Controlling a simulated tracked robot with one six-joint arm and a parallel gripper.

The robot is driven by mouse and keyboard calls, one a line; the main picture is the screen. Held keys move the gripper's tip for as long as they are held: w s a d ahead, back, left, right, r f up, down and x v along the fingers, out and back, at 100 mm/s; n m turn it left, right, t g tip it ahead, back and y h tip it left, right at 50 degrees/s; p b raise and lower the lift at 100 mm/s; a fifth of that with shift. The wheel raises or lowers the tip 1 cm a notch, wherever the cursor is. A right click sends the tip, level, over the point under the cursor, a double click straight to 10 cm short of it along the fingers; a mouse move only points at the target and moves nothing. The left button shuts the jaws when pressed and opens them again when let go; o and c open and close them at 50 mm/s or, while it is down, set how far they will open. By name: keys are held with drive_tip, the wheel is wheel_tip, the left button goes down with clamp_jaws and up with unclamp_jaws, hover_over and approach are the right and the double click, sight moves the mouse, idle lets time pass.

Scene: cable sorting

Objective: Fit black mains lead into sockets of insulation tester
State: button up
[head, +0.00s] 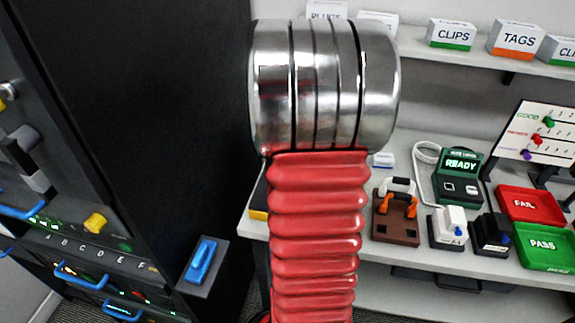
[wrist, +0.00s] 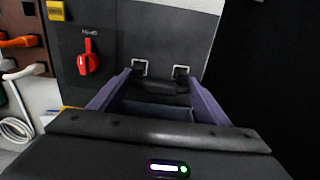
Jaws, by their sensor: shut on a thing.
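The insulation tester appears to be the dark grey panel (wrist: 100,88) with a red knob (wrist: 88,60) and a yellow label in the wrist view. Two square metal-rimmed sockets (wrist: 140,66) are at its right part. My gripper (wrist: 158,86), with purple fingers, is shut on a black thing (wrist: 158,88), which looks like the black mains lead, just below the two sockets. Whether its ends touch the sockets I cannot tell. The fingers and wrist housing hide part of it. In the head view my arm hides the gripper and most of the tester.
A brown rack (head: 390,230) holds an orange and a white lead. White and black blocks, a READY unit (head: 460,172), and FAIL (head: 530,202) and PASS (head: 545,245) trays stand on the bench to the right. A tall black cabinet (head: 180,100) stands left.

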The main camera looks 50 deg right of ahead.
idle(0.4)
drive_tip(key=o, duration=1.2)
drive_tip(key=shift+o, duration=1)
drive_tip(key=shift+w, duration=0.1)
drive_tip(key=shift+r, duration=3.95)
